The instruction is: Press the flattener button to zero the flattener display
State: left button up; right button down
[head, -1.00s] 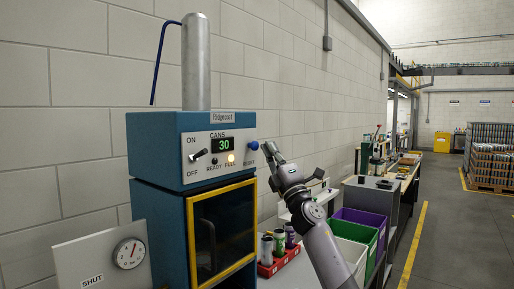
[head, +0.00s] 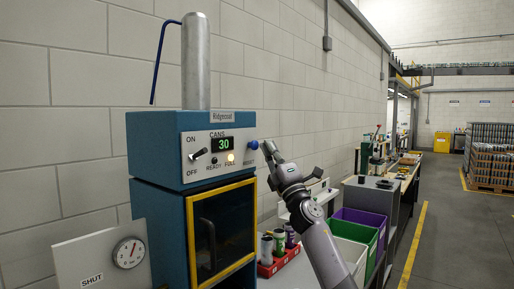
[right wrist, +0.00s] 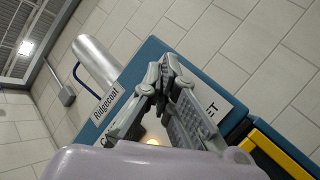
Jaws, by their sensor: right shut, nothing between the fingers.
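The blue machine (head: 155,140) labelled "Ridgecoat" stands against the wall. A round blue button (head: 253,145) sits above the word RESET at the panel's right end. My right gripper (head: 267,146) is shut and empty, its tips just right of the button; I cannot tell whether they touch it. In the right wrist view the shut fingers (right wrist: 166,65) lie before the panel and the button is hidden. My left gripper is out of view.
An ON/OFF lever (head: 199,154) is on the panel's left. Below is a yellow-framed door (head: 222,230). A red rack (head: 275,262) with cans and coloured bins (head: 361,231) stand beneath and beside my right arm.

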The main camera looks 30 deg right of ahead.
jog(key=shift+w+a, duration=0.1)
jog(key=shift+w, duration=0.15)
jog(key=shift+w+a+b, duration=0.35)
jog(key=shift+w+b, duration=0.45)
jog(key=shift+w, duration=0.05)
dwell(1.0)
jog(key=shift+s, duration=0.1)
jog(key=shift+s+d+p, duration=0.25)
jog(key=shift+s+p, duration=0.2)
jog(key=shift+s, duration=0.15)
jog(key=shift+s+d+p, duration=0.2)
jog(key=shift+s+p, duration=0.25)
jog(key=shift+s, duration=0.1)
